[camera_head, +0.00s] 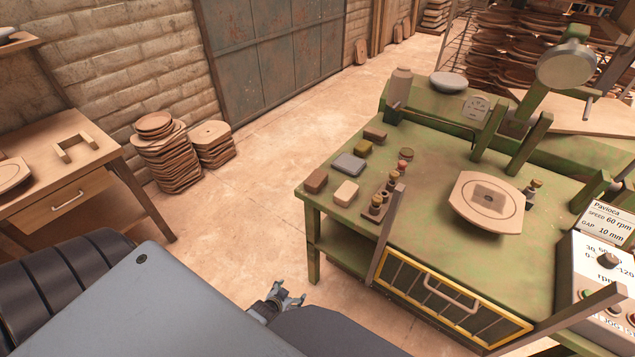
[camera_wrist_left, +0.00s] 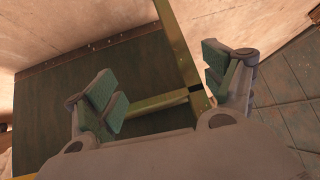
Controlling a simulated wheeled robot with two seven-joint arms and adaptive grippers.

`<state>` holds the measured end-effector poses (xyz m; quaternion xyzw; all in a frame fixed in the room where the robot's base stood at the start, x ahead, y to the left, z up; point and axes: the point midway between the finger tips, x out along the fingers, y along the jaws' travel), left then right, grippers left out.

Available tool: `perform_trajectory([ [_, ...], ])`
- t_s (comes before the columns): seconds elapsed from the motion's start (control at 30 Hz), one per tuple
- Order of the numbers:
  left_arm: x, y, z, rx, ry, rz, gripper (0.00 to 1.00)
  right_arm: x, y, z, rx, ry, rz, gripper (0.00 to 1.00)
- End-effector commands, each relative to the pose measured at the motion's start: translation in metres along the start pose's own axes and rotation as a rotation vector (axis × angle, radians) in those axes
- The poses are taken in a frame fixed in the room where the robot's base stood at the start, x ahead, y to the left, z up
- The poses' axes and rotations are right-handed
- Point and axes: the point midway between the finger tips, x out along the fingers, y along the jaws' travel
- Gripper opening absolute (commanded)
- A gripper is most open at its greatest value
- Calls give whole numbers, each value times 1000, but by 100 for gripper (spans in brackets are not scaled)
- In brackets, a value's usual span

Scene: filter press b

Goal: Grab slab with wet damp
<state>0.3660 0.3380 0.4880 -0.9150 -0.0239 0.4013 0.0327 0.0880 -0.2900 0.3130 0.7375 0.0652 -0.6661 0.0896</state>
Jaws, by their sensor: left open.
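A pale, rounded slab (camera_head: 464,208) with a darker, damp-looking square patch in its middle lies on the green table on the right in the head view. A thin ring line runs around the patch. My left gripper (camera_head: 291,295) is low beside the table's front left leg, below the tabletop and well apart from the slab. In the left wrist view the same gripper (camera_wrist_left: 160,78) has its two green-padded fingers spread wide with nothing between them. The slab does not show clearly there. My right gripper is not in view.
The green table (camera_head: 437,165) has a leg and lower shelf near my left gripper. Small blocks (camera_head: 346,193) and a rack of knobbed pieces (camera_head: 381,203) stand left of the slab. A control box (camera_head: 603,270) stands at the right. Floor left of the table is free.

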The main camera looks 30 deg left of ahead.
Motion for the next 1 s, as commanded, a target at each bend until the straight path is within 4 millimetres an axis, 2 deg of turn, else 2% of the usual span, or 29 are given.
perform_trajectory([
  [0.03, -2, -6, -23, -8, 44, -8, 84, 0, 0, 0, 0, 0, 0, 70],
  [0.17, -11, -19, -79, -26, 151, -25, 84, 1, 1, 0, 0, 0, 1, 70],
  [0.37, -35, -39, -166, -52, 323, -49, 84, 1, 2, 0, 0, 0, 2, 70],
  [0.6, -82, -60, -269, -80, 543, -66, 84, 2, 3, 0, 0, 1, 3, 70],
  [0.7, -106, -66, -306, -92, 631, -68, 84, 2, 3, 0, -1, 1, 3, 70],
  [0.83, -130, -69, -341, -107, 719, -64, 84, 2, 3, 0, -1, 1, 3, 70],
  [1.0, -145, -71, -359, -116, 770, -59, 84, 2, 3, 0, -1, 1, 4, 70],
])
